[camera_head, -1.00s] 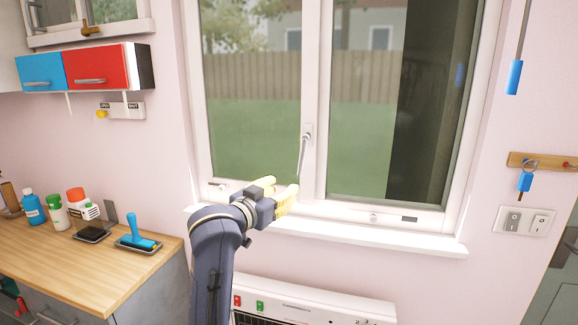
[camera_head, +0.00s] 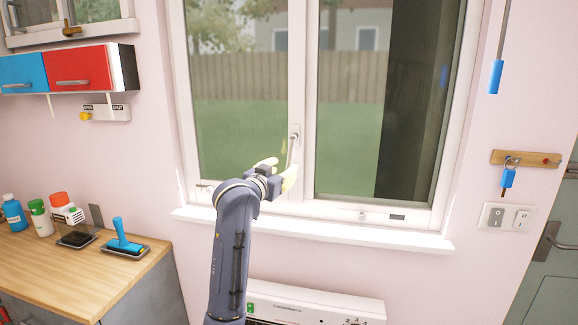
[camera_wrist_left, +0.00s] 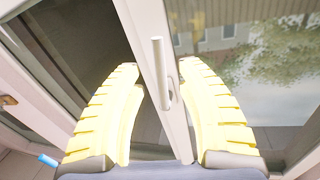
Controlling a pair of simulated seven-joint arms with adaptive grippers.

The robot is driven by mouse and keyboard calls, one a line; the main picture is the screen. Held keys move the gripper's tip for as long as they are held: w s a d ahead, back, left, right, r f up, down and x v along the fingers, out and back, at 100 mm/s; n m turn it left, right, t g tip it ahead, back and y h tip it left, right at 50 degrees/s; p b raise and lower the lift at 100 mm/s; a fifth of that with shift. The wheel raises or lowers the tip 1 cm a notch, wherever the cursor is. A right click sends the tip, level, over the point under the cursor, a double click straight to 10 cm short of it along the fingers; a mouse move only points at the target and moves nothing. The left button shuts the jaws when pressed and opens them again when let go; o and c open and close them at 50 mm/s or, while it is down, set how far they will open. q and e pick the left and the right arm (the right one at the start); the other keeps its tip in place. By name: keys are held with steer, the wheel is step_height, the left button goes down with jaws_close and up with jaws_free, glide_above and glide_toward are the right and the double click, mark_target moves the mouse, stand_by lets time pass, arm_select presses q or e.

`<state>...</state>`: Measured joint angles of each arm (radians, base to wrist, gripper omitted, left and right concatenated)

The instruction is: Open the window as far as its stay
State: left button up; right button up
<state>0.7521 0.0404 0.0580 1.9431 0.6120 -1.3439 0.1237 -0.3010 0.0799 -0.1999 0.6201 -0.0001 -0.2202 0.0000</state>
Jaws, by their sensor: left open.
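The white window (camera_head: 302,60) has two panes and looks shut. Its handle (camera_head: 294,143) is on the middle upright and points down; the gripper hides its lower end in the head view. My left gripper (camera_head: 278,173), with yellow ribbed fingers, is open at the handle's lower part. In the left wrist view the open left gripper (camera_wrist_left: 163,105) has one finger on each side of the upright, and the handle (camera_wrist_left: 158,68) stands between them. I see no clear contact. Small fittings (camera_head: 362,215) sit on the bottom rail. My right gripper is not in view.
The white sill (camera_head: 340,234) runs below the window, above a white heater (camera_head: 318,303). A key rack (camera_head: 525,159) and switches (camera_head: 507,216) are on the wall at right.

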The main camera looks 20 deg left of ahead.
mark_target(288, 166)
arm_select(q)
steer(key=shift+w+d, duration=0.15)
steer(key=shift+w, duration=0.95)
steer(key=shift+w+d, duration=0.15)
steer(key=shift+w, duration=0.9)
jaws_close()
